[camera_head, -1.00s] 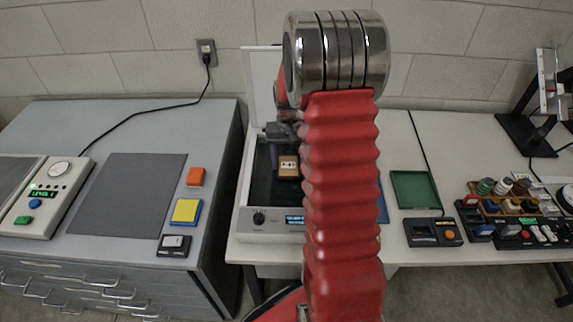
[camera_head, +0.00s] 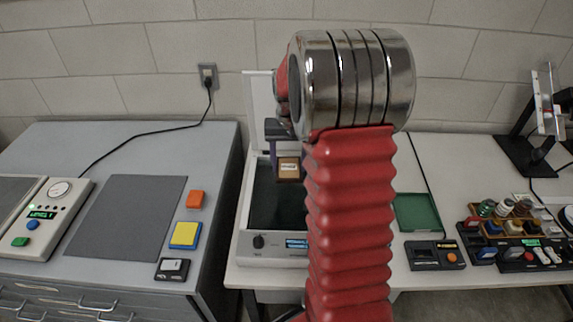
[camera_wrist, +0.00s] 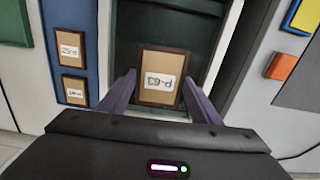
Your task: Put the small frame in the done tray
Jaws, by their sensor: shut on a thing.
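My gripper (camera_wrist: 158,98) has its two purple fingers shut on a small frame (camera_wrist: 161,64), brown-edged with a tan face and a white label. In the head view the frame (camera_head: 289,174) appears above the scanner's dark bed (camera_head: 270,212), left of my red arm. My arm hides part of the gripper there. In the wrist view a blue tray (camera_wrist: 83,30) lies to the left and holds two similar labelled frames (camera_wrist: 71,48). A green tray (camera_head: 417,212) stands right of my arm in the head view. I cannot read which tray is marked done.
The scanner's pale lid (camera_head: 259,105) stands open at the back. Left is a grey cabinet with a dark mat (camera_head: 127,215), orange and yellow blocks and a control box (camera_head: 45,215). Right are a small black device (camera_head: 435,255), racks of bottles (camera_head: 505,225) and a stand (camera_head: 535,140).

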